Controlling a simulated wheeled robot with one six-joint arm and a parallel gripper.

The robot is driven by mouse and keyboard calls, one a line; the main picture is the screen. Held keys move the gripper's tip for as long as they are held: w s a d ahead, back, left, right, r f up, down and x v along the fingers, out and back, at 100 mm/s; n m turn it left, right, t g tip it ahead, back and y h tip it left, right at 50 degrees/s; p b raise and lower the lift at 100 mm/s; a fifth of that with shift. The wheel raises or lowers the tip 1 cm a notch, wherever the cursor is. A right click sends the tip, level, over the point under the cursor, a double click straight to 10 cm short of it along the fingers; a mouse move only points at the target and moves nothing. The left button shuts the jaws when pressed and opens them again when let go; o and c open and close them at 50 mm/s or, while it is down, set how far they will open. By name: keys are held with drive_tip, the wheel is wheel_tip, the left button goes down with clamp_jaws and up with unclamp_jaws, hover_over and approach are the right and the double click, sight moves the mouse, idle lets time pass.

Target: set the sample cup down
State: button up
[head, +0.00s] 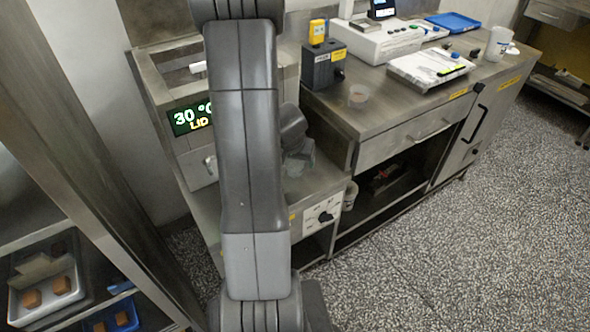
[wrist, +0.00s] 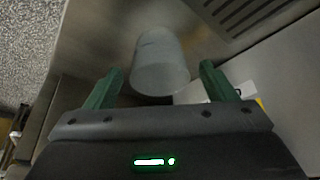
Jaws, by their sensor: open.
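The sample cup (wrist: 160,65) is a pale, translucent cup, seen just ahead of my gripper in the wrist view. My gripper (wrist: 161,78) is open, with one green finger on each side of the cup and visible space between fingers and wall. The cup appears to stand on a steel surface (wrist: 95,35), though its base contact is not clear. In the head view my arm hides most of this spot; a greyish, cup-like shape (head: 298,160) shows just right of my arm, over the lower steel ledge.
A steel unit with a lit display (head: 190,118) stands behind my arm. Dark slots (wrist: 245,12) show in the wrist view.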

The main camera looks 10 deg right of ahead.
drive_tip(key=shift+b+x, duration=0.4)
drive_tip(key=shift+x, duration=0.85)
drive_tip(key=c, duration=1.1)
drive_tip(key=shift+r, duration=0.1)
